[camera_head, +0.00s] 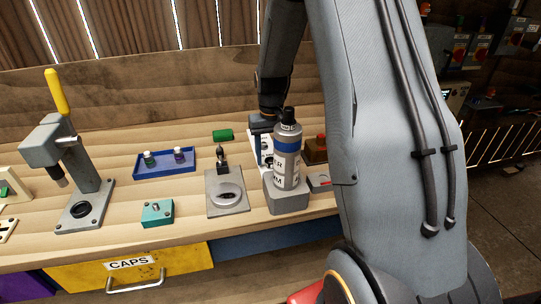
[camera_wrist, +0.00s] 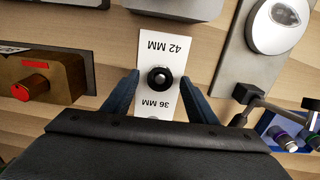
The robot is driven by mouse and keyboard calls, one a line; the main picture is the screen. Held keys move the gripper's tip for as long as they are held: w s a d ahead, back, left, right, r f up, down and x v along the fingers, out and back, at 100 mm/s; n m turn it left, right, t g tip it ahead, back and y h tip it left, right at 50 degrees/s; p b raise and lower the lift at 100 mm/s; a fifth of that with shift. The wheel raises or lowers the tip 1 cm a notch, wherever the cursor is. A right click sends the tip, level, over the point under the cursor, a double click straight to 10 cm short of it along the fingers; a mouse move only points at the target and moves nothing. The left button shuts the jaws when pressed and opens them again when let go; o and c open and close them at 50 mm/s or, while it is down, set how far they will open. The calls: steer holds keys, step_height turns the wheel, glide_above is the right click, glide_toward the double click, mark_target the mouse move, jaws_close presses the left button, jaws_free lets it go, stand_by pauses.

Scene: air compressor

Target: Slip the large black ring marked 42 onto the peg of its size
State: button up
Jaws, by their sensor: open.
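A white card (camera_wrist: 152,50) printed "42 MM" and "36 MM" lies on the bench in the wrist view. A round black piece (camera_wrist: 160,78) with a glossy dark knob at its middle stands on it between the two labels. I cannot tell whether this is a ring, a peg or both, and no 42 mark on a ring is readable. My gripper (camera_wrist: 160,86) is open, its blue fingers on either side of the black piece with gaps. In the head view my gripper (camera_head: 262,128) is over the white card (camera_head: 253,137), partly hidden by a bottle.
The grey and blue bottle (camera_head: 287,155) stands on a grey block (camera_head: 286,198) in front of my gripper. A brown block with a red knob (camera_wrist: 30,87) is close by.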

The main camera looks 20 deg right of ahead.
mark_target(271, 161)
step_height(271, 161, up, 8)
steer(key=b, duration=0.2)
steer(key=shift+f, duration=0.15)
stand_by(0.5)
steer(key=s+a+r+n+t+p, duration=0.1)
steer(key=s+a, duration=0.4)
steer(key=a, duration=0.3)
steer(key=s+a+r+n+t+p, duration=0.1)
steer(key=s+a+n, duration=0.1)
steer(key=s+a, duration=0.4)
steer(key=s+d+p, duration=0.1)
steer(key=s+d, duration=0.1)
steer(key=s, duration=0.6)
steer(key=shift+f+m, duration=0.15)
steer(key=shift+m, duration=0.15)
steer(key=shift+s+d, duration=0.15)
steer(key=shift+s, duration=0.05)
